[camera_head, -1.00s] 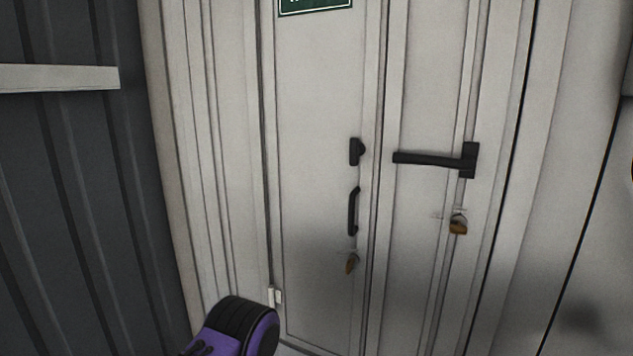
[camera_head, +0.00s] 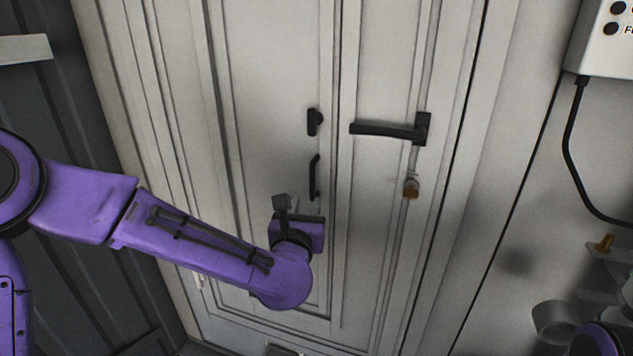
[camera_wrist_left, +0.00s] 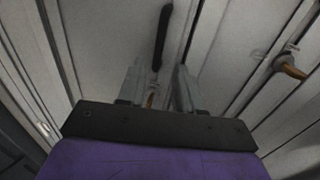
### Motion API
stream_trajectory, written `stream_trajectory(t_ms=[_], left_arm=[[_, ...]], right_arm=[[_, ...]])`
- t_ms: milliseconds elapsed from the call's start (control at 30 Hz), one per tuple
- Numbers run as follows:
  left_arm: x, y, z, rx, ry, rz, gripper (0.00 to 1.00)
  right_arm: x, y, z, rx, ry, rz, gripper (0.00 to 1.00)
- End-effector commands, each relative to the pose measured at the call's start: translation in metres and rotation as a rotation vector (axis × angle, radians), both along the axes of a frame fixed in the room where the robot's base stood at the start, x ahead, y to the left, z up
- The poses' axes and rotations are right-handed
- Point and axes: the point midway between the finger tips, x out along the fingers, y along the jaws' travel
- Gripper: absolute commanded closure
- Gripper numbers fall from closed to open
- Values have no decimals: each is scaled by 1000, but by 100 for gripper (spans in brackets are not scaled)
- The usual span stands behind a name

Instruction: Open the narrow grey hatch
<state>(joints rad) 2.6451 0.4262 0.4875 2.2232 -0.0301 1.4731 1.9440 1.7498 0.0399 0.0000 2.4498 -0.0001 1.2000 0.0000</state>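The narrow grey hatch (camera_head: 265,90) is a tall, pale panel on the left of the double door, and it looks closed. It carries a short black vertical handle (camera_head: 314,178) with a black latch knob (camera_head: 315,122) above it. My left gripper (camera_head: 282,201) is just below and left of the handle, apart from it. In the left wrist view its two grey fingers (camera_wrist_left: 158,80) stand apart with a gap between them. The handle (camera_wrist_left: 162,38) shows beyond the fingertips, and a small orange-brown item shows between them.
A white box (camera_head: 606,40) with a black cable hangs at the upper right. A dark ribbed wall (camera_head: 70,110) with a pale ledge (camera_head: 25,48) is at the left.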

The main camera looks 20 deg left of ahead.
Motion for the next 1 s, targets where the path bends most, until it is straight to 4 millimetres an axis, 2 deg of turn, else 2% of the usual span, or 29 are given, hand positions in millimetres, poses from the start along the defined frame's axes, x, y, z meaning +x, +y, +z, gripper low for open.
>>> stream_trajectory(t_ms=[167,400,500,633,867,900,1000], left_arm=[[24,5,3,-13,1,3,65],[77,13,4,-9,1,0,65],[92,15,2,-10,1,0,65],[102,16,0,-10,0,-1,65],[103,16,-2,-10,1,-2,65],[103,16,-2,-10,1,-2,72],[103,16,-2,-10,1,-2,100]], right_arm=[[0,0,14,0,0,0,57],[0,0,38,0,0,0,57],[0,0,43,0,0,0,57],[0,0,46,0,0,0,57],[0,0,45,0,0,0,57],[0,0,45,0,0,0,57],[0,0,45,0,0,0,57]])
